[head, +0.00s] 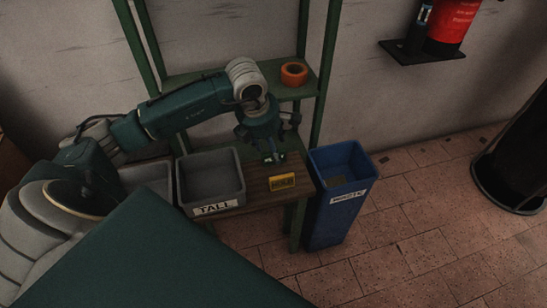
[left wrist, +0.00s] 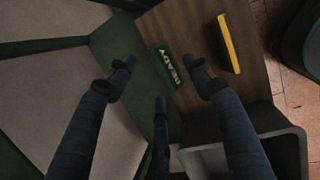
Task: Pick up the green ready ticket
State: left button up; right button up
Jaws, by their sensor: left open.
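The green ready ticket (left wrist: 165,66), with white "READY" lettering, shows in the left wrist view near the edge of the wooden bench top. My left gripper (left wrist: 163,75) is open. Its fingers are spread on either side of the ticket in that view, with none visibly closed on it; how far above it they are, I cannot tell. In the head view my left gripper (head: 272,157) points down over the back of the wooden surface, and I cannot make out the green ticket there. My right gripper is in neither view.
A blue bin (head: 337,210) stands right of the bench. An orange roll (head: 294,74) lies on the green shelf (head: 275,88) above.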

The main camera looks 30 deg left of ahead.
aim_at(267, 160)
pick_arm(q)
jog(key=x, duration=0.3)
jog(key=shift+f, duration=0.2)
jog(key=c, duration=0.9)
jog(key=shift+r, duration=0.1)
